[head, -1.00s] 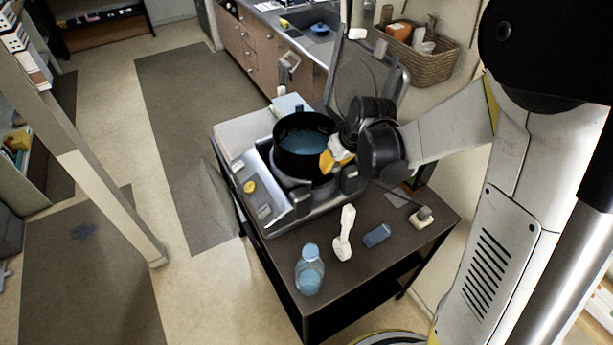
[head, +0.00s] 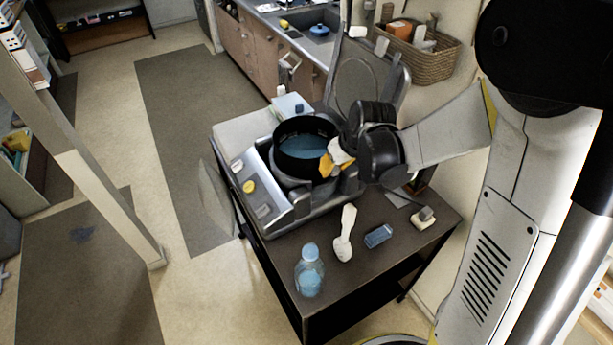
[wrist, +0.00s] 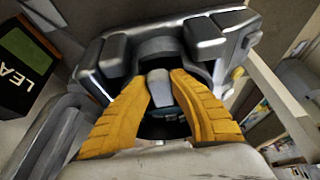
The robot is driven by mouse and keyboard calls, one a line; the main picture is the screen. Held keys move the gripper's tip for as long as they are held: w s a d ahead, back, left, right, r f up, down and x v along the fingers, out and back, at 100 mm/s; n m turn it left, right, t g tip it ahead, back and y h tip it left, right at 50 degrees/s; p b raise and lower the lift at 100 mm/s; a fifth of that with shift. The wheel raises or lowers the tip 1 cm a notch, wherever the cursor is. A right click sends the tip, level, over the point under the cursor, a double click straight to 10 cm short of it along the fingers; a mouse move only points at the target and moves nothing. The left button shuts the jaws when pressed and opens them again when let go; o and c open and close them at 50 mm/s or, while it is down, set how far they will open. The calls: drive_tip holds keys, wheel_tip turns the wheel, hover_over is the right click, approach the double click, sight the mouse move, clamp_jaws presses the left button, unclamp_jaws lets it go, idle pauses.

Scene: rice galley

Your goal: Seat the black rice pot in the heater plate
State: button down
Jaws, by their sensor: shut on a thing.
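The black rice pot (head: 297,166) is upright over the grey rice cooker body (head: 270,211), with blue showing inside it. Its wall still shows above the cooker's opening; whether its base touches anything is hidden. The heater plate is hidden beneath it. My gripper (head: 332,161) reaches in from the right and is shut on the pot's right side near the rim. In the wrist view, the yellow fingers of my gripper (wrist: 162,78) frame a grey piece, with the cooker's dark grey housing (wrist: 205,42) beyond.
The cooker's open lid (head: 367,85) stands behind the pot, close to my arm. On the dark cart top (head: 330,277) are a blue bottle (head: 309,272), a white scoop (head: 345,235) and a small blue block (head: 379,236). A wicker basket (head: 428,66) is at the back right.

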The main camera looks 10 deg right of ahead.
drive_tip(key=shift+f+b, duration=2.95)
drive_tip(key=shift+f, duration=0.4)
idle(0.3)
drive_tip(key=c, duration=1.2)
unclamp_jaws()
drive_tip(key=shift+r, duration=0.1)
drive_tip(key=v, duration=1.2)
